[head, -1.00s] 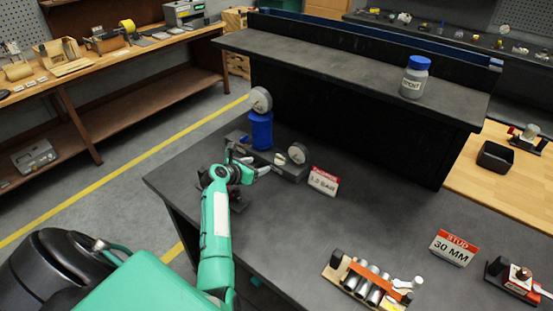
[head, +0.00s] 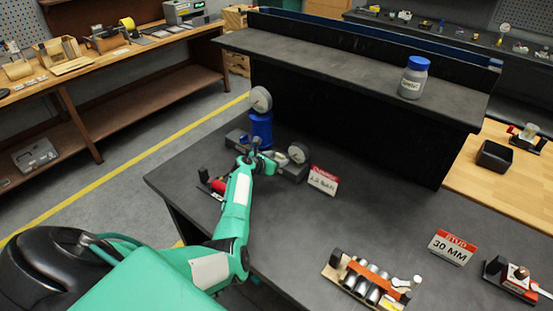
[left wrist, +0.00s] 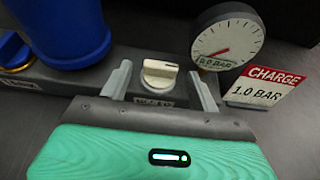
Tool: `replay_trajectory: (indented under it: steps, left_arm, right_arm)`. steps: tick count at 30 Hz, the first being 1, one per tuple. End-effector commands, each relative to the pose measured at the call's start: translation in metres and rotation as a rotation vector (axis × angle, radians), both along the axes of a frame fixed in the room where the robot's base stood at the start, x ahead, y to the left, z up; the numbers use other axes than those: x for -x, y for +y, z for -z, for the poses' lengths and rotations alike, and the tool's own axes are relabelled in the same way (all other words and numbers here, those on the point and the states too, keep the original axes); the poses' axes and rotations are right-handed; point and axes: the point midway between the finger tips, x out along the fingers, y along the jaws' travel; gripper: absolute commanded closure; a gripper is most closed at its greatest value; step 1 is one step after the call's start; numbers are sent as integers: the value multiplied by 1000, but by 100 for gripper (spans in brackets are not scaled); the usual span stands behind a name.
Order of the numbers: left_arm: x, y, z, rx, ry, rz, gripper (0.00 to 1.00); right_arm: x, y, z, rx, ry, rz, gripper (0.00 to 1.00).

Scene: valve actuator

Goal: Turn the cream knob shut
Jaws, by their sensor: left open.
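The cream knob (left wrist: 159,73) shows in the left wrist view on a dark grey base block (left wrist: 60,84), with a small dark label under it. My left gripper (left wrist: 160,82) is open, with one finger on each side of the knob in the picture. I cannot tell whether the fingers touch it. In the head view my left gripper (head: 262,162) is small and hides the knob. A round gauge (left wrist: 228,40) stands right of the knob, its red needle low on the left. My right gripper is not in view.
A blue cylinder (left wrist: 62,30) and a blue knob (left wrist: 13,48) sit on the block's left part. A "CHARGE 1.0 BAR" sign (left wrist: 267,86) stands at the right. A socket rack (head: 368,284) and a "STUD 30 MM" sign (head: 453,247) are farther right on the dark table.

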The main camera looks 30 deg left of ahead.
Motion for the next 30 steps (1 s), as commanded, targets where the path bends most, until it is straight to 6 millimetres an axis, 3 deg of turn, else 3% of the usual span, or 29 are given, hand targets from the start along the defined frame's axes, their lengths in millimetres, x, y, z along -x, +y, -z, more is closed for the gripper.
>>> replay_trajectory:
  steps: [13, 20, 30]
  left_arm:
    - [-6, -1, 2, 0, 0, 0, 38]
    - [-6, -1, 3, 1, 0, 0, 81]
    - [-6, 1, 4, 0, 0, 38, 83]
  right_arm:
    - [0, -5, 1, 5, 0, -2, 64]
    - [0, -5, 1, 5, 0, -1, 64]
    - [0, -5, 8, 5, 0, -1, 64]
